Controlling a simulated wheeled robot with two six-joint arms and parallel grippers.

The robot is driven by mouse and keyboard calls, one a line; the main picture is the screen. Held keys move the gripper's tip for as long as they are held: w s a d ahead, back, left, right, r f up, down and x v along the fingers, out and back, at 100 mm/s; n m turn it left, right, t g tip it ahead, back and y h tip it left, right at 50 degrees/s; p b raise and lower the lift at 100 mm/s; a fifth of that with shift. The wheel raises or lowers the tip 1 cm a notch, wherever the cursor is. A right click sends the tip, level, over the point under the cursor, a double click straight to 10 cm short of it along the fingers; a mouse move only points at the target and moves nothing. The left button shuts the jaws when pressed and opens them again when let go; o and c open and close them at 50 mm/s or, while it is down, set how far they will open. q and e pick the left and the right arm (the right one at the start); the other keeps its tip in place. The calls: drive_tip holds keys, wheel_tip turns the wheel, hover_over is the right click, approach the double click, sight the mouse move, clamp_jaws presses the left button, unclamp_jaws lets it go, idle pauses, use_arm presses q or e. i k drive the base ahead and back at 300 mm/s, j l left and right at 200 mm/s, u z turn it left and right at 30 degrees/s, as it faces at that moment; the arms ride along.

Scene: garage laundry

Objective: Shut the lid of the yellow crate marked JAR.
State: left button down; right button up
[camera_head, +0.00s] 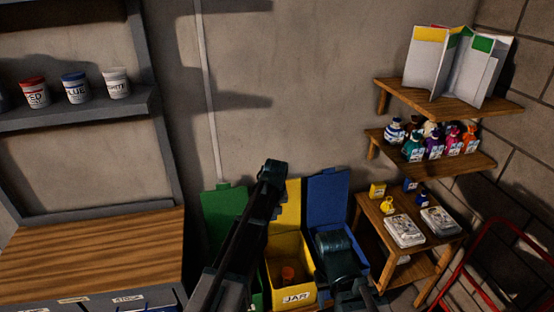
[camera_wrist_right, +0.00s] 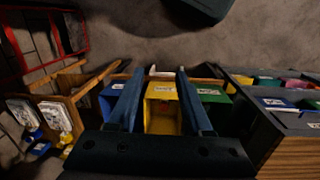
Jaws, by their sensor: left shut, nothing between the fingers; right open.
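The yellow crate (camera_head: 290,247) marked JAR stands on the floor by the wall, with an orange-red jar (camera_head: 288,274) inside. Its yellow lid (camera_head: 291,205) stands open, raised at the back and partly hidden by my left arm. My left gripper (camera_head: 272,170) is shut and empty, at the upper left of the lid; I cannot tell whether it touches. My right gripper (camera_head: 338,248) is in front of the blue crate, to the right of the yellow one. In the right wrist view this gripper (camera_wrist_right: 159,72) is open and empty, with the yellow crate (camera_wrist_right: 163,89) showing between its fingers.
A green lid (camera_head: 222,212) and a blue lid (camera_head: 328,198) stand open on either side. A wooden shelf unit (camera_head: 435,245) with boxes and a red metal frame (camera_head: 490,238) stand at right. A wooden worktop (camera_head: 90,250) is at left.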

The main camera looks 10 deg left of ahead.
sight(290, 220)
drive_tip(key=i+j, duration=0.1)
drive_tip(key=i, duration=0.5)
drive_tip(key=i+j, duration=0.1)
drive_tip(key=i, duration=0.45)
